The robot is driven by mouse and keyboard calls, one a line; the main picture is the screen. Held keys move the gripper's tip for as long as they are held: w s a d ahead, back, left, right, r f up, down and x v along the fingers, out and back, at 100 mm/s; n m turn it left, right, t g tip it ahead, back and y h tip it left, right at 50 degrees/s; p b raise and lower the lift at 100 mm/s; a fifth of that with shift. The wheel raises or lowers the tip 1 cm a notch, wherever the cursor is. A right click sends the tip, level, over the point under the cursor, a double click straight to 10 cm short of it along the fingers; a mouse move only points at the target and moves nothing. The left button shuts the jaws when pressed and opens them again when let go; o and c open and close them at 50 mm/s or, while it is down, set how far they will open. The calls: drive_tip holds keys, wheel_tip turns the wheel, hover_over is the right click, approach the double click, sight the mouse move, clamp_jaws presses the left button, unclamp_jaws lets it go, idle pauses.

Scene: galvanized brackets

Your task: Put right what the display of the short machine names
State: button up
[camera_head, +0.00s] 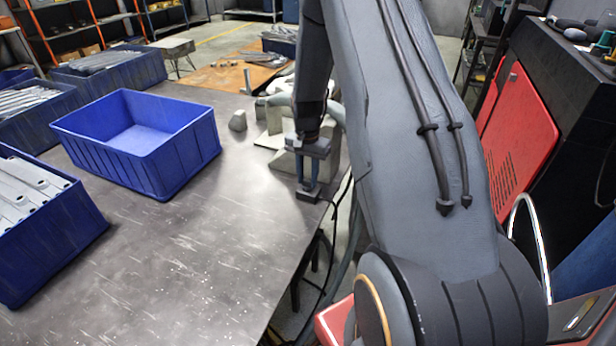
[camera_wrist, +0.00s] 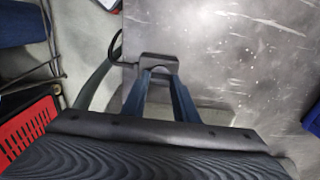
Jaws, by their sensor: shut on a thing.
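My gripper (camera_head: 308,184) points down at the right edge of the grey table. Its two blue fingers are shut on a small dark grey block (camera_head: 308,196). In the wrist view the block (camera_wrist: 158,59) sits across the tips of my gripper (camera_wrist: 160,76), over the table's edge. A dark cable or hose runs close beside the block; I cannot tell if it is joined to it. A black machine with a red panel (camera_head: 518,130) stands at the right. I see no readable display, and cannot tell whether this is the short machine.
An empty blue bin (camera_head: 185,160) stands on the table (camera_head: 190,270). Other blue bins with metal parts stand along the left, one at the near left (camera_head: 60,240). Pale grey blocks (camera_head: 272,130) lie behind my gripper. The table's front middle is clear.

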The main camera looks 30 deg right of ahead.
sight(307, 181)
drive_tip(key=o, duration=1.1)
drive_tip(key=shift+c, duration=0.2)
drive_tip(key=shift+r+b, duration=0.85)
drive_tip(key=shift+r, duration=3.05)
drive_tip(key=s+a+r+n, duration=0.3)
drive_tip(key=s+a+n, duration=0.2)
drive_tip(key=s+a, duration=0.3)
drive_tip(key=s+a+r+n, duration=0.4)
drive_tip(key=s+a, duration=0.5)
drive_tip(key=s, duration=0.5)
drive_tip(key=shift+s+a+r+n+t, duration=0.15)
drive_tip(key=shift+n+t, duration=0.25)
drive_tip(key=shift+n, duration=0.5)
